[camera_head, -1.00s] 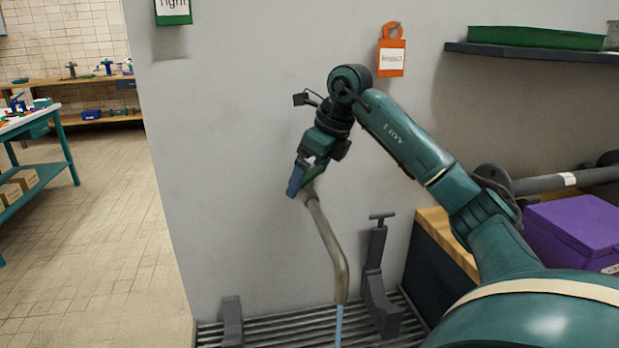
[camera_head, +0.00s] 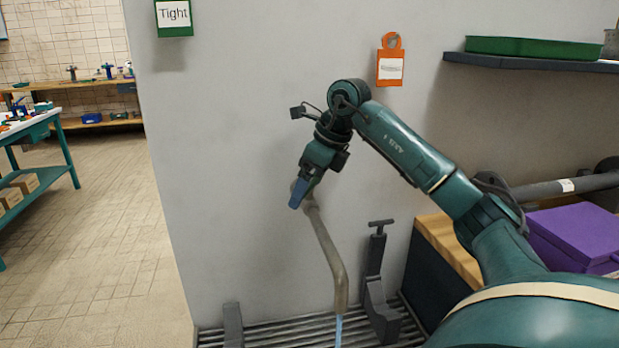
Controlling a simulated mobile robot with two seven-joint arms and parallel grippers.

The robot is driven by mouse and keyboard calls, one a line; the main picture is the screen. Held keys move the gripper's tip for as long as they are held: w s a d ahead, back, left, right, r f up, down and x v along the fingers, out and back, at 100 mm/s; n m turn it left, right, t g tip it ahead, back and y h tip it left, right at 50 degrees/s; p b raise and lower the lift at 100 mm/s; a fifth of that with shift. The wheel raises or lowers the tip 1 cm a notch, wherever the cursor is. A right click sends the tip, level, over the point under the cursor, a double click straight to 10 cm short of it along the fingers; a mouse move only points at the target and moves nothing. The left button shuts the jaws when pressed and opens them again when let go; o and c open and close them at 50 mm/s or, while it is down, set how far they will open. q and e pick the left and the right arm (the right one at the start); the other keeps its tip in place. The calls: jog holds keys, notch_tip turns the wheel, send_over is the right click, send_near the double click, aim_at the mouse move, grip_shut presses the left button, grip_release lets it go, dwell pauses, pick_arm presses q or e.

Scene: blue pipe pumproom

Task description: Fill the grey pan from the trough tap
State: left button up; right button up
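The trough tap is a grey bent pipe (camera_head: 326,245) in front of the grey wall, its spout hanging down. A thin light-blue stream (camera_head: 339,330) runs from the spout toward the slatted trough top (camera_head: 285,333). My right gripper (camera_head: 300,194) is at the upper end of the pipe, pointing down. A blue piece shows at its tip; I cannot tell whether it is a fingertip or a tap handle. The fingers overlap in this view, so their opening is unclear. The grey pan is not visible. My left gripper is out of view.
Dark upright brackets (camera_head: 377,290) stand on the trough slats. A wooden-topped counter (camera_head: 447,247) with a purple box (camera_head: 575,235) is at the right. A shelf with a green tray (camera_head: 530,47) is above. Open tiled floor (camera_head: 100,220) lies left of the wall.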

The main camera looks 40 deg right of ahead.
jog(key=shift+n+p, duration=0.3)
jog(key=shift+n, duration=0.3)
jog(key=o, duration=0.7)
jog(key=shift+r, duration=0.15)
jog(key=p+v, duration=0.1)
jog(key=v, duration=1.2)
jog(key=shift+p, duration=0.4)
jog(key=shift+w+d, duration=0.15)
